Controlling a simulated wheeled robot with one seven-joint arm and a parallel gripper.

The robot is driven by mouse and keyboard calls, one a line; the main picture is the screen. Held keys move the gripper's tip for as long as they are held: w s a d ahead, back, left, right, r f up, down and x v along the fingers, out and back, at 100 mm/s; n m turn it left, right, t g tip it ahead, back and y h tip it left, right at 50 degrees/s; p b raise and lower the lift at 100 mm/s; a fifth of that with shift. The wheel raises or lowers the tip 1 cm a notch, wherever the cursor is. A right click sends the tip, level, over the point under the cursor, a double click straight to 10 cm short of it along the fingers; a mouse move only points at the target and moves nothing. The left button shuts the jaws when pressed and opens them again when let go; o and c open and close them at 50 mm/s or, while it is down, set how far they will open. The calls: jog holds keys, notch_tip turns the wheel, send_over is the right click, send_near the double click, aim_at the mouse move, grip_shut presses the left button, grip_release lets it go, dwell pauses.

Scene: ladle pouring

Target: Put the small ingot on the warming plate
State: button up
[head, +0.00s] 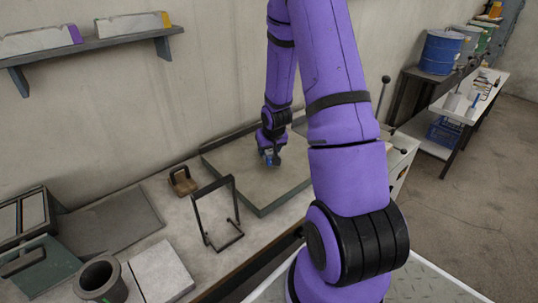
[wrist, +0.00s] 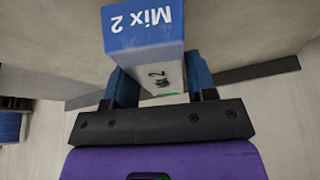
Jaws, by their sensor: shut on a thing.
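My gripper (head: 270,158) is low over the large shallow tray with a dark green rim (head: 263,211). In the wrist view its blue fingers (wrist: 160,92) are shut on a pale block with a blue face lettered "Mix 2" (wrist: 144,24). In the head view the block mostly hides behind the gripper, so I cannot tell whether it touches the tray. I cannot make out a small ingot for certain. A flat grey plate (head: 112,222) lies at the left of the bench; I cannot tell if it is the warming plate.
A brown handled piece (head: 184,181) and a dark upright frame (head: 217,214) stand left of the tray. A dark crucible (head: 101,280) and a pale slab (head: 161,270) are at front left. A wall shelf (head: 90,42) holds pale blocks with purple and yellow ends.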

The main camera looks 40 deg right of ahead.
notch_tip(320, 180, down, 3)
jog(key=shift+r, duration=0.2)
jog(key=o, duration=1.3)
jog(key=shift+c, duration=0.2)
